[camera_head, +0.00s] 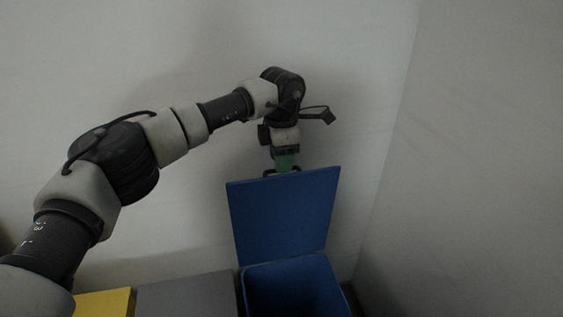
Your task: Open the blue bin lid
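The blue bin (247,296) stands at the bottom, right of centre, and its inside shows from above. Its blue lid (283,214) is raised, close to upright, at the bin's far side. My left gripper (283,171) is at the lid's top edge, pointing down, with the lid in front of its fingertips. The lid hides the tips, so I cannot tell whether they are open, shut or touching the lid. My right gripper is out of view.
A grey bin top (187,295) sits left of the blue bin, and a yellow one (104,303) is further left. A pale wall (180,50) stands behind, and another wall (480,160) is on the right, close to the blue bin.

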